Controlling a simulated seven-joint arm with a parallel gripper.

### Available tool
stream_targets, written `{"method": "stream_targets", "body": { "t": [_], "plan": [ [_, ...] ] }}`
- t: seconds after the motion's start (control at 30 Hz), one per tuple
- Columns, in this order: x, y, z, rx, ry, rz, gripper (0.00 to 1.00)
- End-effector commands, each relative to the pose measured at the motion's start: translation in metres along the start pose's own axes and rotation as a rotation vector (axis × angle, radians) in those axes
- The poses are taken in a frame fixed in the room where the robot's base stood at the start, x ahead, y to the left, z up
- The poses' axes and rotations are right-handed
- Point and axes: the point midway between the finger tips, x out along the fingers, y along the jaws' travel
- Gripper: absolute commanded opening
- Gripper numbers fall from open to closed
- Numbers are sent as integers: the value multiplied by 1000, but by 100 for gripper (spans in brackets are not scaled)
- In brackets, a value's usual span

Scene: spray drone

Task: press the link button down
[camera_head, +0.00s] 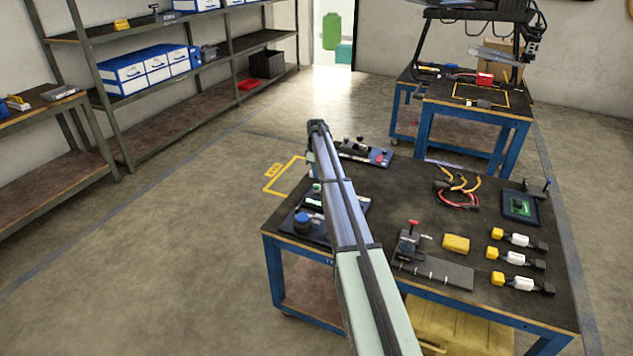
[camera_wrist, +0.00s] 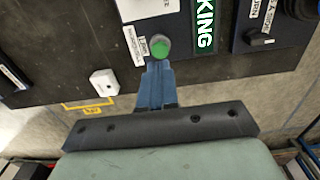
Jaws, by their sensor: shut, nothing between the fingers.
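A round green button (camera_wrist: 160,47) sits on a dark blue panel (camera_wrist: 190,20) in the wrist view, beside a small white label whose print is hard to read; I take it as the link button. It also shows small in the head view (camera_head: 317,187), at the table's left side. My gripper (camera_wrist: 157,64) is shut and empty, its fingertips right at the button's near edge in the wrist view. I cannot tell whether they touch it or whether the button is pressed.
A blue knob (camera_head: 303,222) stands on a panel near the table's left corner. A dark knob (camera_wrist: 258,39) is right of the green button. A white block (camera_wrist: 104,82) lies left of my fingers. Connectors, cables and a yellow box (camera_head: 456,243) fill the table's right side.

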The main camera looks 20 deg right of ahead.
Motion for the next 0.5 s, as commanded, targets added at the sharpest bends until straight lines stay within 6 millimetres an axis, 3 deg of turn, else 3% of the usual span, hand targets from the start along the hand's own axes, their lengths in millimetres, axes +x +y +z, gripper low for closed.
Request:
{"method": "stream_targets", "body": {
  "t": [0.2,0.5],
  "plan": [
    [-44,1,0,0,1,1,0],
    [-78,1,0,0,0,0,0]
  ]
}}
